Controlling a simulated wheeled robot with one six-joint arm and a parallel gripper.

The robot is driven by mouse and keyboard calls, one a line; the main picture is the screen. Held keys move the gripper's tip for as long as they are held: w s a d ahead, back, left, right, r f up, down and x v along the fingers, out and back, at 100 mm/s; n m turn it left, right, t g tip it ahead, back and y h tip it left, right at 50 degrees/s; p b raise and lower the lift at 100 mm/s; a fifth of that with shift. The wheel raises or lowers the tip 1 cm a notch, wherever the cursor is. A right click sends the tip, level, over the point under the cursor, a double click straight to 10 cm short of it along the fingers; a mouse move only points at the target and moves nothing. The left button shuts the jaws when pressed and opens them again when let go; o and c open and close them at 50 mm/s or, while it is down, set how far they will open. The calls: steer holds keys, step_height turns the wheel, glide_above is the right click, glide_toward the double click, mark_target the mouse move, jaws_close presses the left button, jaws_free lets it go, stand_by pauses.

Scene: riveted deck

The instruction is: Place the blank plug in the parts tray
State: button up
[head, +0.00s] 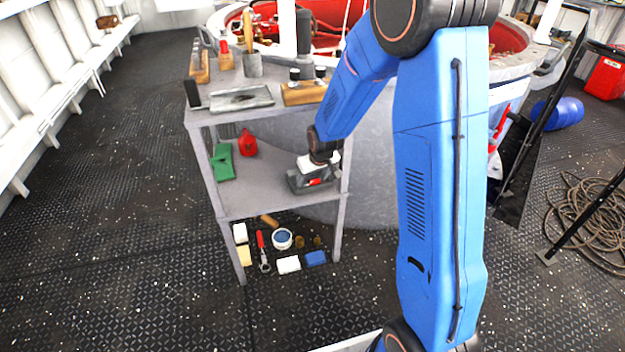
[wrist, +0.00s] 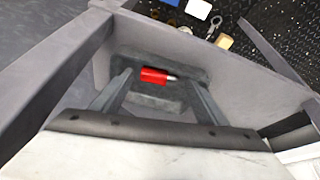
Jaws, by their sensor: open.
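A red cylinder with a silver tip, apparently the blank plug (wrist: 154,75), lies on its side in the wrist view. It is in or just over a dark grey tray (wrist: 150,103), which appears to be the parts tray; contact with its floor is hard to tell. The tray (head: 296,183) stands on the middle shelf in the head view, with the red plug (head: 316,182) showing there. My gripper (wrist: 159,78) is open, one finger to each side of the plug with gaps between. In the head view the gripper's white body is above the tray.
The middle shelf (head: 260,190) also holds a green object (head: 222,162) and a red container (head: 248,143) on the left. The bench top above carries tools and blocks. A bench leg (head: 341,210) stands close right of the tray. Several small items lie below.

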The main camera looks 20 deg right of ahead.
steer(key=v, duration=1.2)
steer(key=s+d+r+m, duration=0.1)
steer(key=s+d+r, duration=0.1)
steer(key=s+r, duration=0.5)
steer(key=s+d+r, duration=0.1)
steer(key=s+r, duration=0.3)
steer(key=s, duration=0.5)
steer(key=s+d+r+m, duration=0.1)
steer(key=s+d+r, duration=0.1)
steer(key=s, duration=1.7)
steer(key=shift+d+r, duration=0.2)
steer(key=shift+r, duration=0.4)
